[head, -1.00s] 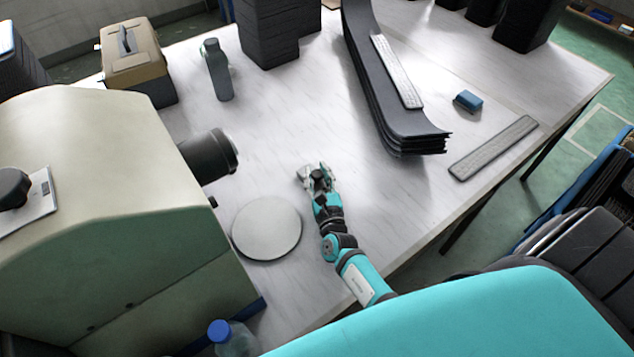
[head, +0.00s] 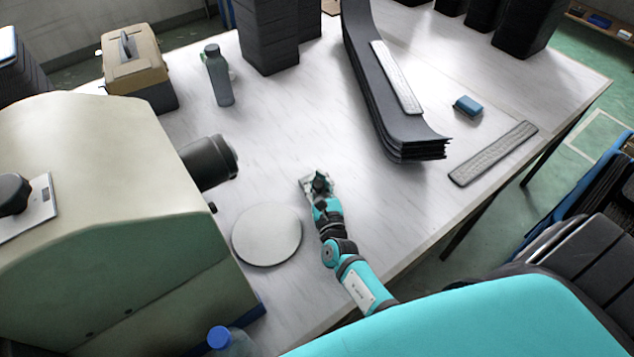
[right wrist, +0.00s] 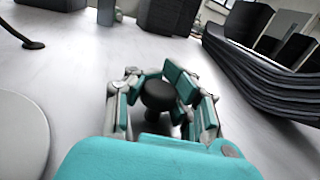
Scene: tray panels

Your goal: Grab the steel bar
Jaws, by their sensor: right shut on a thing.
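Two long grey flat bars are in the head view, and I cannot tell which is the steel bar. One grey bar (head: 493,152) lies on the table near its right edge. The other grey bar (head: 397,77) lies on the stack of dark curved panels (head: 376,95). My right gripper (head: 317,183) is over the table, left of the panels and well apart from both bars. In the right wrist view its fingers (right wrist: 165,100) are closed around a dark round-topped object (right wrist: 158,95). What is under that object is mostly hidden. My left gripper is not in view.
A round pale plate (head: 267,234) lies beside my right arm. A large beige machine (head: 100,190) with a dark cylinder (head: 208,162) stands at left. The middle is clear.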

